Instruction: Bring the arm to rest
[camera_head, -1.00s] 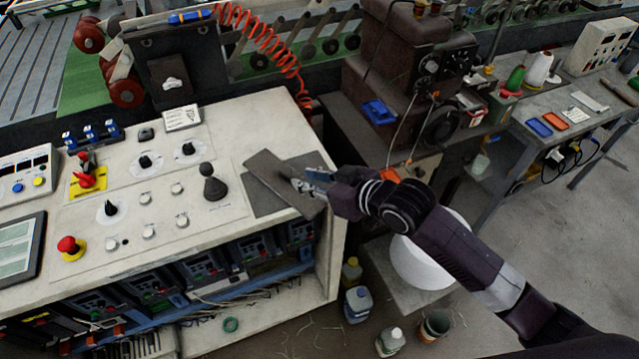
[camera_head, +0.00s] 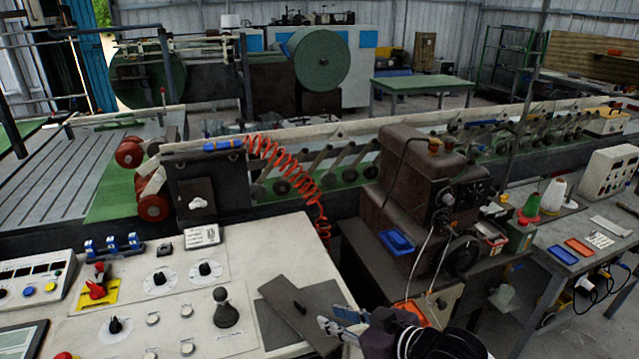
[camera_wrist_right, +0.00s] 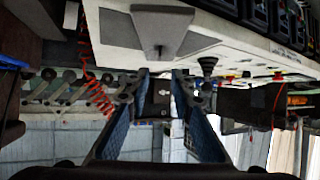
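My right gripper (camera_head: 332,319) is at the bottom of the head view, over the right edge of the cream control console (camera_head: 262,275). Its two blue-padded fingers are apart with nothing between them; they also show spread in the right wrist view (camera_wrist_right: 160,88). My left gripper is not in view.
The console carries a black knob-shaped handle (camera_head: 226,312), dials and a red switch (camera_head: 97,287). A brown machine (camera_head: 410,185) with a blue tray (camera_head: 397,241) stands to the right. An orange coiled hose (camera_head: 290,160) hangs behind the console. A grey workbench (camera_head: 550,235) is at far right.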

